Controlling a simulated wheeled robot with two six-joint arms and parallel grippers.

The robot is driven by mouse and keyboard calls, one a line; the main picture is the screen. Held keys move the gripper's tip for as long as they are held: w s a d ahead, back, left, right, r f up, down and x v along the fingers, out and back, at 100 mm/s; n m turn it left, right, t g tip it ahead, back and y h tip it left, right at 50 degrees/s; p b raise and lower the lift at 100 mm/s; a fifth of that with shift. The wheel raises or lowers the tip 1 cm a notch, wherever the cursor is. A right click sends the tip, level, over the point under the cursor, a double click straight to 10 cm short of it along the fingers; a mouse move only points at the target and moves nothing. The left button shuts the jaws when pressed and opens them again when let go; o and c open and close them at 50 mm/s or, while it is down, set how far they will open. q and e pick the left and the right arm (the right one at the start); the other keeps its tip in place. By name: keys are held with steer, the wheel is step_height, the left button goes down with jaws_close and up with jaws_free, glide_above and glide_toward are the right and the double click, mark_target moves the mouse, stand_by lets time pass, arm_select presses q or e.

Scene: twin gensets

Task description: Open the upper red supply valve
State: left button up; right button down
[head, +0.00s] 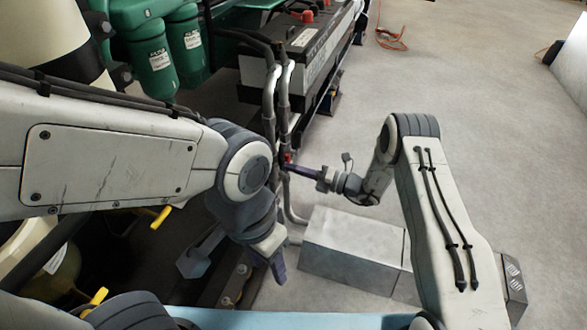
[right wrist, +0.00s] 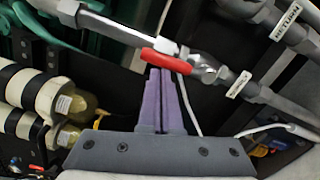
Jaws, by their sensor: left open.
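A red valve handle (right wrist: 168,62) sits on a grey pipe in the right wrist view. It lies roughly along the pipe line, slightly tilted down to the right. In the head view a small red spot (head: 288,156) shows at the pipes. My right gripper (right wrist: 160,72) has its purple fingers together with only a thin slit between them. Their tips meet the lower edge of the handle; whether they touch it I cannot tell. In the head view the right gripper (head: 290,168) reaches left to the pipes. My left gripper (head: 234,265) hangs lower, its fingers wide apart and empty.
A pipe labelled RETURN (right wrist: 283,25) runs at the upper right of the wrist view. Green canisters (head: 160,55) and a battery (head: 310,45) stand behind the pipes. A grey box (head: 350,240) sits on the floor below the right arm.

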steer(key=p+v, duration=0.2)
steer(key=v, duration=0.8)
steer(key=shift+d, duration=0.25)
